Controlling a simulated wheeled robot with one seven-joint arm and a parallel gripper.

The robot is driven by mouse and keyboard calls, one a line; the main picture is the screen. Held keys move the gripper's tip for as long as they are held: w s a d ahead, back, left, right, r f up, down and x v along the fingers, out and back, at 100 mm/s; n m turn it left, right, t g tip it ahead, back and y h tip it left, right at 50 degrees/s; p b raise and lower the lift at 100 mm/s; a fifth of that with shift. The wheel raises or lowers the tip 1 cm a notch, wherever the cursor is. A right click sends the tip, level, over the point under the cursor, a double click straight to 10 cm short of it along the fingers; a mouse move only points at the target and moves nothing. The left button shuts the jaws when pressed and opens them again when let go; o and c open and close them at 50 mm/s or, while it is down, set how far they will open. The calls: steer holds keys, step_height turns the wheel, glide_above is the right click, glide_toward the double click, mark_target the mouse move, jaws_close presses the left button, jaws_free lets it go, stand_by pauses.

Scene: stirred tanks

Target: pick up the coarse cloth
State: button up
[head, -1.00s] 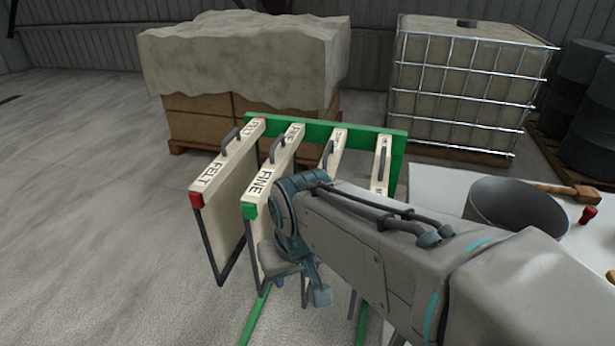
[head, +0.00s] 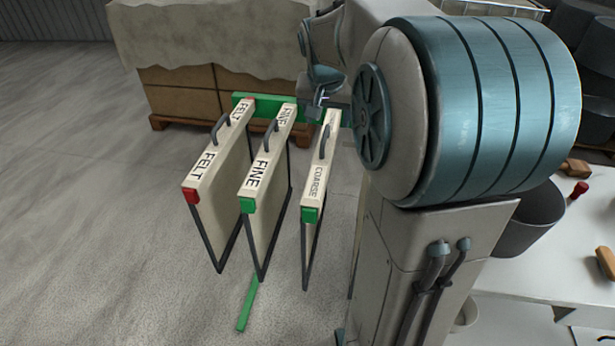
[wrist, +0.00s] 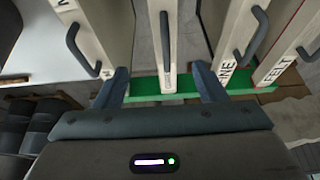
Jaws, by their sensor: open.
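The coarse cloth (head: 315,182) hangs in the rack as a pale panel. Its top bar reads COARSE, with a green front end and a dark grey handle (head: 325,141). In the wrist view its top bar (wrist: 177,60) and handle (wrist: 165,40) show between my finger lines. My gripper (wrist: 162,74) is open and empty, near the bar's far end; I cannot tell how high above it. In the head view my arm hides part of the gripper.
The fine cloth (head: 266,166) and red-ended felt cloth (head: 210,165) hang to the left in the green rack (head: 245,103). Another handled panel (wrist: 95,30) shows in the wrist view. Covered boxes (head: 190,95) stand behind; a white table (head: 565,265) is right.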

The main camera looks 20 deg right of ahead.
mark_target(324, 146)
steer(key=x, duration=0.7)
steer(key=shift+f, duration=0.25)
steer(key=shift+a+p+x, duration=0.15)
steer(key=shift+p+x, duration=0.1)
steer(key=shift+x, duration=0.7)
steer(key=shift+a+p+x, duration=0.2)
steer(key=shift+x, duration=0.75)
steer(key=shift+a+p+x, duration=0.15)
steer(key=shift+p+x, duration=0.1)
steer(key=shift+x, duration=0.7)
steer(key=shift+w+f, duration=0.1)
steer(key=shift+c, duration=0.4)
jaws_close()
